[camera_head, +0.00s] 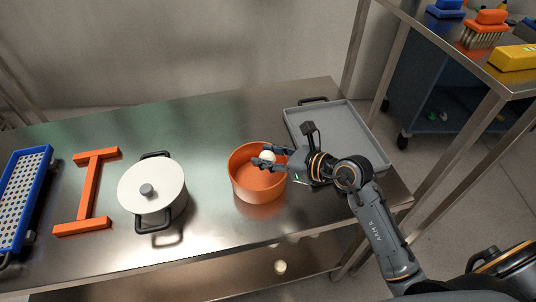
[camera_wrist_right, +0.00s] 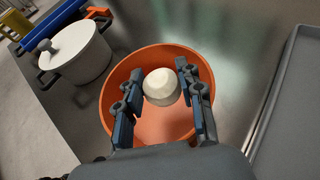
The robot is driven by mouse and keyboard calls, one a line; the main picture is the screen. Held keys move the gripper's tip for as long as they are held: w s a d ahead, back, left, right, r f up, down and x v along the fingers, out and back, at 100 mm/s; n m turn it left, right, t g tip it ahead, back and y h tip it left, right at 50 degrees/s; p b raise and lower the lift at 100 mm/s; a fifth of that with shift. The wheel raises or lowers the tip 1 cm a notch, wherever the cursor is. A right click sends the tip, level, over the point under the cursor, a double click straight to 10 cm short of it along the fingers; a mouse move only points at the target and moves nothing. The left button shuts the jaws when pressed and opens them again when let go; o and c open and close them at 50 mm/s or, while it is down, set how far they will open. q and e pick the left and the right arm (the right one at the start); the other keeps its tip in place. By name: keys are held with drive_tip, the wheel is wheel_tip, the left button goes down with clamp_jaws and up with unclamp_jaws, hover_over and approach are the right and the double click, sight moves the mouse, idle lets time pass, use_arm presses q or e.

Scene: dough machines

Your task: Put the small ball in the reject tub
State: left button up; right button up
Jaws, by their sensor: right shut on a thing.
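The small ball (camera_head: 267,157) is whitish and sits between the fingers of my right gripper (camera_head: 266,158), which is shut on it. In the right wrist view the ball (camera_wrist_right: 161,87) shows between the two fingers of the right gripper (camera_wrist_right: 160,90), over the inside of an orange round tub (camera_wrist_right: 115,82). In the head view the orange tub (camera_head: 258,191) stands on the steel table, and the ball is over its opening, near the right part of the rim. The height of the ball above the tub floor is hard to tell. My left gripper is not in view.
A white lidded pot (camera_head: 150,205) with dark handles stands left of the tub. Further left are an orange I-shaped frame (camera_head: 88,193) and a blue-rimmed perforated tray (camera_head: 22,200). A grey tray (camera_head: 350,130) lies behind and right of the tub, under my right arm.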

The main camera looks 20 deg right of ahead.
drive_tip(key=shift+f, duration=0.25)
drive_tip(key=shift+f+b, duration=0.45)
drive_tip(key=shift+f, duration=0.15)
drive_tip(key=o, duration=1.2)
drive_tip(key=shift+c, duration=0.2)
drive_tip(key=shift+r+p, duration=0.4)
drive_tip(key=shift+r, duration=0.25)
drive_tip(key=shift+s+d+r, duration=0.15)
drive_tip(key=shift+s+d, duration=0.05)
drive_tip(key=shift+d, duration=0.05)
drive_tip(key=b+v, duration=0.2)
drive_tip(key=v, duration=0.9)
drive_tip(key=shift+s+d, duration=0.15)
drive_tip(key=shift+s, duration=0.05)
